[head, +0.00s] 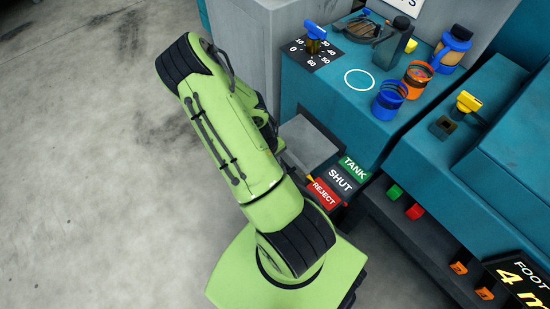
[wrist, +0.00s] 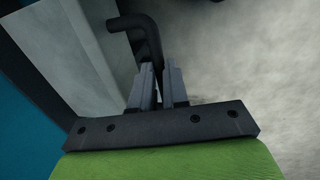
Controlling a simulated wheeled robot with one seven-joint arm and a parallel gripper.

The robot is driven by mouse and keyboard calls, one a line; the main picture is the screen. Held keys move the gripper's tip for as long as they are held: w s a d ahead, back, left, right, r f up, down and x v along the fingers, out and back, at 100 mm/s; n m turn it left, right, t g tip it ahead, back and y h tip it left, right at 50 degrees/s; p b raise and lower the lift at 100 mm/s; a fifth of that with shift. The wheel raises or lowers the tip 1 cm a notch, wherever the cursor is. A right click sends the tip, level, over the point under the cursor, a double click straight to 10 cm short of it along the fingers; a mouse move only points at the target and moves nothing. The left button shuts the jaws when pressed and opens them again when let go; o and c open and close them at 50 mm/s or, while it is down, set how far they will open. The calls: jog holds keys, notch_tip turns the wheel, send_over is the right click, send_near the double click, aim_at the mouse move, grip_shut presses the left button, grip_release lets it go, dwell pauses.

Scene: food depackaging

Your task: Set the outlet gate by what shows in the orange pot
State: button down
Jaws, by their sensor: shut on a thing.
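The orange pot (head: 417,76) stands on the teal bench; its inside looks dark and I cannot make out what shows in it. The outlet gate's labels are a green TANK (head: 354,168), a dark SHUT (head: 340,181) and a red REJECT (head: 324,193). A small yellow tip (head: 310,180) shows at the REJECT label, partly hidden by my arm. In the wrist view my gripper (wrist: 158,84) is shut on a black bent handle (wrist: 140,26). My arm hides the gripper and handle in the head view.
A blue-knobbed dial (head: 316,40) sits at the back left. Green (head: 394,192) and red (head: 415,211) buttons are low at right. The floor (head: 90,170) at left is clear.

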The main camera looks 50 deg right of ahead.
jog(key=c, duration=1.1)
grip_release()
jog(key=shift+w+a, duration=0.1)
jog(key=shift+a, duration=0.25)
jog(key=shift+d, duration=0.1)
jog(key=a+r+p, duration=0.1)
jog(key=r+p, duration=0.1)
jog(key=r, duration=0.3)
jog(key=a+r+p, duration=0.1)
jog(key=r+p, duration=0.1)
jog(key=r, duration=0.3)
jog(key=a+r+p, duration=0.1)
jog(key=r+p, duration=0.1)
jog(key=r, duration=0.3)
jog(key=shift+w+r, duration=0.25)
jog(key=shift+w, duration=0.05)
